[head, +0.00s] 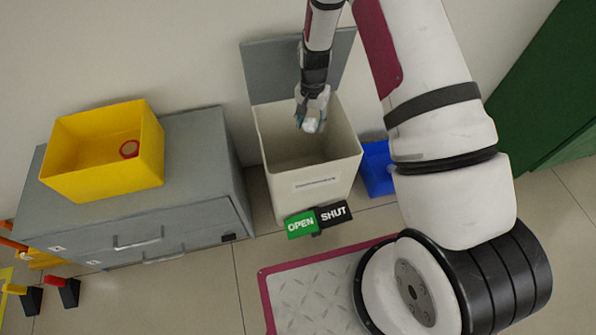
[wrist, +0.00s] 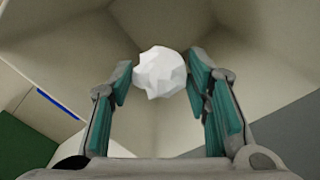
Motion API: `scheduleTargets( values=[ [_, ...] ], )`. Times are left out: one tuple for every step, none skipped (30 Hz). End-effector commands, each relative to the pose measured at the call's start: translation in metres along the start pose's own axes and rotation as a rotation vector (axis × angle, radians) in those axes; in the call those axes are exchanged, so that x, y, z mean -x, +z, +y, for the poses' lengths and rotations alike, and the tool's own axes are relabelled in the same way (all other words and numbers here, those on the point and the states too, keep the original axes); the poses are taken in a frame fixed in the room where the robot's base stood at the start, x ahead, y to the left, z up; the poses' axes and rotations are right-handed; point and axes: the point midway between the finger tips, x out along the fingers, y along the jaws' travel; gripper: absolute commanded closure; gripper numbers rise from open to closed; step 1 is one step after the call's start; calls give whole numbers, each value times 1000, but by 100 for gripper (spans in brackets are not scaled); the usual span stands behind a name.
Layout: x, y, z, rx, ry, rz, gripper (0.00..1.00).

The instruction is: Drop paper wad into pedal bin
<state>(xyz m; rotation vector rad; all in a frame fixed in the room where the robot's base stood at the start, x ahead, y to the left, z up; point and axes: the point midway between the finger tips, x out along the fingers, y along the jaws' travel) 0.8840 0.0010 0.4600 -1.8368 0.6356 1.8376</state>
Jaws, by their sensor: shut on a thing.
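The white crumpled paper wad (head: 311,126) is held between the fingertips of my gripper (head: 313,117). In the wrist view the wad (wrist: 159,73) sits between the teal finger pads, with the cream bin walls (wrist: 160,125) around and beyond it. The pedal bin (head: 285,198) is a cream box with its grey lid (head: 268,72) raised at the back. My gripper is over the bin's open mouth, toward the rear; its exact height against the rim is hard to tell. A green OPEN pedal (head: 300,223) and a black SHUT pedal (head: 334,213) are at the bin's front foot.
A grey drawer cabinet (head: 190,125) stands left of the bin, carrying a yellow crate (head: 100,180) with a red ring (head: 129,149) in it. A blue container (head: 376,170) is right of the bin, partly hidden by my arm. Tiled floor is free in front of the cabinet.

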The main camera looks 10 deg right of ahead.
Motion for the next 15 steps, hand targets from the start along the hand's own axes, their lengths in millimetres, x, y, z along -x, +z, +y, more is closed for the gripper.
scheduleTargets(
  values=[
    [-2,0,0,0,0,0,67],
    [-2,0,0,0,0,0,67],
    [-2,0,0,0,0,0,67],
    [-2,0,0,0,0,0,67],
    [-1,0,0,0,0,0,67],
    [-1,0,0,0,0,1,67],
    [-1,0,0,0,0,0,67],
    [-1,0,0,0,0,0,54],
    [-1,0,0,0,0,0,45],
    [-1,0,0,0,0,0,38],
    [-1,0,0,0,0,0,32],
    [-1,0,0,0,0,0,32],
    [-1,0,0,0,0,0,32],
    [-1,0,0,0,0,0,32],
    [-1,0,0,0,0,0,32]
  ],
)
